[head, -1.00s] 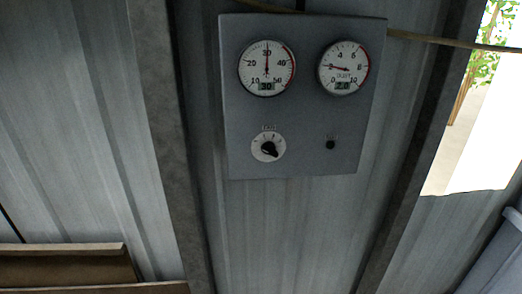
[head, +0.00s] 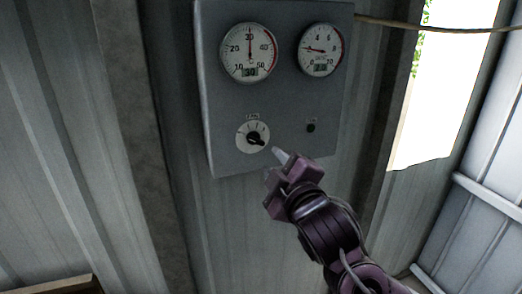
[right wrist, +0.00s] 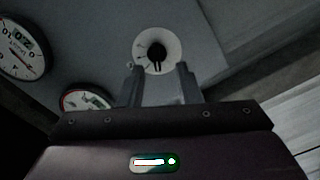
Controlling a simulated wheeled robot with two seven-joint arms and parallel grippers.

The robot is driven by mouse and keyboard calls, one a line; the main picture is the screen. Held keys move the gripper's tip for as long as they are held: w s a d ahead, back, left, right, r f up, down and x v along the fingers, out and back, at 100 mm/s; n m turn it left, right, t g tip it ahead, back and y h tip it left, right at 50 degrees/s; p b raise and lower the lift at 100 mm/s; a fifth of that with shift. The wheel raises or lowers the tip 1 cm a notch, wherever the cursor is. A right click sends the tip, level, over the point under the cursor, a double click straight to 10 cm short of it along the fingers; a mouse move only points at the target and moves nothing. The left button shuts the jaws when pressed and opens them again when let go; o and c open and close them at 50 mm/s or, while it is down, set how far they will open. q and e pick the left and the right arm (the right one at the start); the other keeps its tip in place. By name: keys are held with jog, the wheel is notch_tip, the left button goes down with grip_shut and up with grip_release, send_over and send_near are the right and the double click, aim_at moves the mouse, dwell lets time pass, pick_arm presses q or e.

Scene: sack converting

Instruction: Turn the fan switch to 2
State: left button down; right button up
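The fan switch (head: 253,136) is a white round dial with a black knob, low on the left of a grey wall panel. Its pointer is turned to the lower right in the head view; the dial's small marks are too fine to read. My right gripper (head: 278,156) is just below and right of the dial. In the right wrist view, its two fingers (right wrist: 159,78) stand apart with nothing between them, and the switch (right wrist: 157,50) shows just beyond the tips. I see no contact with the knob. My left gripper is not in view.
The grey panel (head: 220,110) carries two round gauges above the switch, the left (head: 249,52) and the right (head: 320,49). A small black button (head: 311,128) sits right of the switch. A bright opening (head: 440,100) is at the right.

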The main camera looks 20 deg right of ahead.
aim_at(258, 143)
jog(key=w+p, duration=0.1)
jog(key=w, duration=0.1)
jog(key=w+p, duration=0.1)
jog(key=w+r+p, duration=0.1)
jog(key=w, duration=0.1)
jog(key=shift+w+a+r, duration=0.1)
jog(key=shift+w+a, duration=0.2)
jog(key=shift+w, duration=0.05)
jog(key=shift+w+p, duration=0.3)
jog(key=shift+w, duration=0.4)
grip_shut()
